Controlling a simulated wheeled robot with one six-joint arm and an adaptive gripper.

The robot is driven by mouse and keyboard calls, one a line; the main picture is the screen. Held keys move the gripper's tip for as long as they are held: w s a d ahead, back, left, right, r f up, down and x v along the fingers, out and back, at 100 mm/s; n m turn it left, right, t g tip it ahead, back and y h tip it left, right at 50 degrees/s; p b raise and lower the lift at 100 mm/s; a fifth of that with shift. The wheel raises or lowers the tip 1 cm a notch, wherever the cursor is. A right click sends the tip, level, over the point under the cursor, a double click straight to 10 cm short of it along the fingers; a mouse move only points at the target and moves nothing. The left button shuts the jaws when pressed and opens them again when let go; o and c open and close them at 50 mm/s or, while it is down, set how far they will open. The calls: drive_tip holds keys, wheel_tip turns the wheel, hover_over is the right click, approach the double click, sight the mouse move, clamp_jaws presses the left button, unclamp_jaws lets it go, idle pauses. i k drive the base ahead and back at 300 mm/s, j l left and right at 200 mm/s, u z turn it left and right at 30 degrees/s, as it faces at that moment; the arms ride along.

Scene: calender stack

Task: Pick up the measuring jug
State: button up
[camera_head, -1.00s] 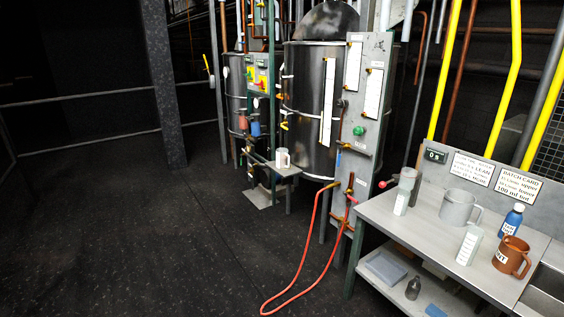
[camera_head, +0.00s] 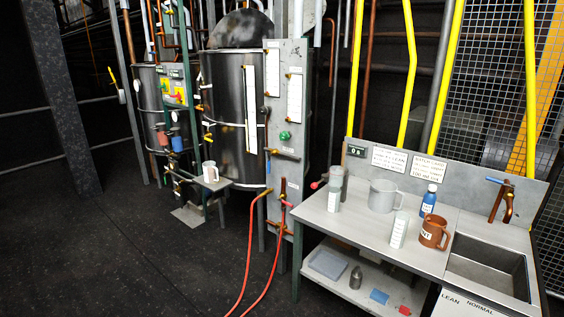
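A large grey jug with a handle on its right side (camera_head: 383,196) stands upright on the bench (camera_head: 352,225), left of a blue bottle. A brown jug with a white label (camera_head: 433,231) stands on the bench near the sink. A white mug-like jug (camera_head: 209,172) stands on a small shelf by the tanks. The view does not tell for certain which one is the measuring jug. My gripper is not in view.
A blue bottle (camera_head: 428,200), a white labelled block (camera_head: 399,230) and a grey cylinder (camera_head: 337,182) also stand on the bench. A sink (camera_head: 488,268) is at right. Red hoses (camera_head: 269,255) hang to the floor. The dark floor (camera_head: 120,250) at left is clear.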

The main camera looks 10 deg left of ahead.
sight(210, 172)
drive_tip(key=i+j+u, duration=1.1)
drive_tip(key=i+u, duration=0.35)
drive_tip(key=i+j, duration=0.15)
drive_tip(key=i, duration=0.7)
drive_tip(key=i+j, duration=0.1)
drive_tip(key=i, duration=0.75)
drive_tip(key=i+j+z, duration=0.15)
drive_tip(key=i+z, duration=0.25)
drive_tip(key=i+j+z, duration=0.7)
drive_tip(key=i+z, duration=0.15)
drive_tip(key=i, duration=0.05)
